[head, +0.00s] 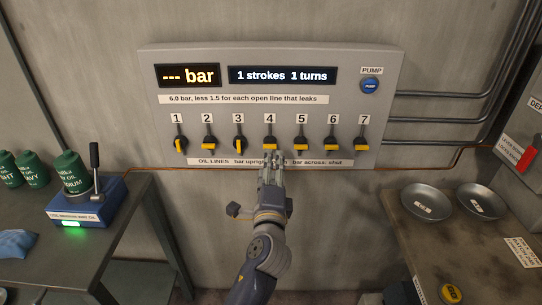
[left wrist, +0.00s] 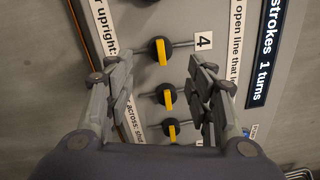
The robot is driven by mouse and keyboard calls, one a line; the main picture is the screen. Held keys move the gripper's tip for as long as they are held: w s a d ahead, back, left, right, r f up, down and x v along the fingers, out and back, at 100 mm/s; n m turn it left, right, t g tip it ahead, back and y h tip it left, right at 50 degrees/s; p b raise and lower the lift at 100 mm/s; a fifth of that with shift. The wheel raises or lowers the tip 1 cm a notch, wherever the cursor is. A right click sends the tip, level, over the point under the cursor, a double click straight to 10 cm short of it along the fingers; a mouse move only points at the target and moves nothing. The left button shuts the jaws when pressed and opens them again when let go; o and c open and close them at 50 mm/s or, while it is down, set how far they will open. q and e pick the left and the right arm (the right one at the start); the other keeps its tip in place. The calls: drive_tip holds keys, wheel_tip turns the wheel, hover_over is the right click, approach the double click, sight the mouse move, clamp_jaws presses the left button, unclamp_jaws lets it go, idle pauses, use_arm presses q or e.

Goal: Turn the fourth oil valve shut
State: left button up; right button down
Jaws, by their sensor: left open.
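The fourth oil valve (head: 270,146) is a dark round knob with a yellow bar under label 4 on the wall panel. Its bar lies across, also in the left wrist view (left wrist: 162,52), where the panel appears turned sideways. My left gripper (head: 272,158) is just below valve 4 in the head view. In the left wrist view its open fingers (left wrist: 158,68) frame the row, with valve 4 a little beyond the tips. I see no contact, and the gap to the panel is hard to judge. My right gripper is not in view.
Valves 1 (head: 181,144) and 3 (head: 239,145) have bars upright; valves 2, 5, 6 and 7 look across. The display (head: 283,76) reads 1 strokes, 1 turns. A blue pump button (head: 370,86) sits upper right. Tables stand left and right, the right holding metal bowls (head: 425,202).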

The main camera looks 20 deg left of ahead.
use_arm(q)
drive_tip(key=v, duration=0.5)
drive_tip(key=shift+w, duration=0.1)
